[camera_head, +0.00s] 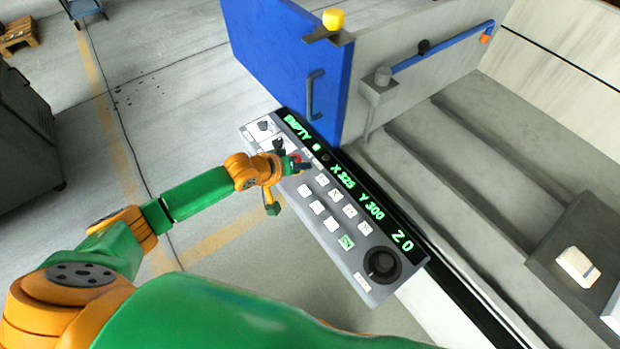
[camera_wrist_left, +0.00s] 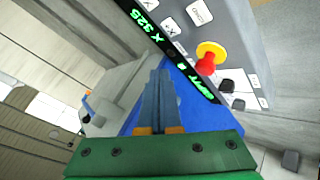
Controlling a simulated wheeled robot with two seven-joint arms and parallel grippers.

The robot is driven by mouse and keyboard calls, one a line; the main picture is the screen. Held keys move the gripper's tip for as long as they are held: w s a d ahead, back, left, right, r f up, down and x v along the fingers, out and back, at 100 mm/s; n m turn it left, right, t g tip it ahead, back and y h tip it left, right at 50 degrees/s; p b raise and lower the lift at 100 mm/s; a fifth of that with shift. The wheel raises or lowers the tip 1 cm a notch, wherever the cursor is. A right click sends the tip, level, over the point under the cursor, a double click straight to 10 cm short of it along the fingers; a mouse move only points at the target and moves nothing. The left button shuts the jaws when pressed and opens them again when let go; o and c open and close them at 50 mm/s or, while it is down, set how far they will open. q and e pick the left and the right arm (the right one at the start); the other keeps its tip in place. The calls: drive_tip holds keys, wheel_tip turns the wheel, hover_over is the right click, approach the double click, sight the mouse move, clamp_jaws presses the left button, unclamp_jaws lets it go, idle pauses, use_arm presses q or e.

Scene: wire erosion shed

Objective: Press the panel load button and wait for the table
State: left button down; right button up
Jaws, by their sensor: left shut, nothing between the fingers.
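The grey control panel (camera_head: 338,262) hangs at the machine's front, with a dark display (camera_head: 345,185) reading EMPTY, X 325, Y 300 and Z 0 in green. Several pale square buttons (camera_head: 332,224) sit below it; one (camera_head: 346,242) has a green mark. The labels are too small to tell which is load. My left gripper (camera_head: 306,166) is over the panel's upper part, by the red stop knob, which it partly hides. In the wrist view its fingers (camera_wrist_left: 161,75) are shut and empty, and the red knob (camera_wrist_left: 206,64) on its yellow base is to their right. Contact cannot be told. My right gripper is out of view.
A blue door (camera_head: 280,55) with a handle stands behind the panel. A black dial (camera_head: 382,264) is at the panel's lower right. The machine's grey stepped interior (camera_head: 450,165) holds a dark block with a pale piece (camera_head: 577,267). Open floor lies left.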

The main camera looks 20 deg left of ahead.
sight(302, 194)
use_arm(q)
drive_tip(key=shift+s+a, duration=0.1)
drive_tip(key=shift+s, duration=0.4)
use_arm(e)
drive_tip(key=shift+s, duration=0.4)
use_arm(q)
wheel_tip(302, 194, down, 8)
drive_tip(key=b, duration=0.7)
drive_tip(key=shift+w, duration=0.15)
drive_tip(key=shift+f, duration=0.4)
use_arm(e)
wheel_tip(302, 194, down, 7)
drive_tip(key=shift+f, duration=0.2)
use_arm(q)
drive_tip(key=shift+f, duration=0.1)
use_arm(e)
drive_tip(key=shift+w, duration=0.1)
use_arm(q)
drive_tip(key=shift+f+b, duration=0.3)
drive_tip(key=shift+b, duration=0.05)
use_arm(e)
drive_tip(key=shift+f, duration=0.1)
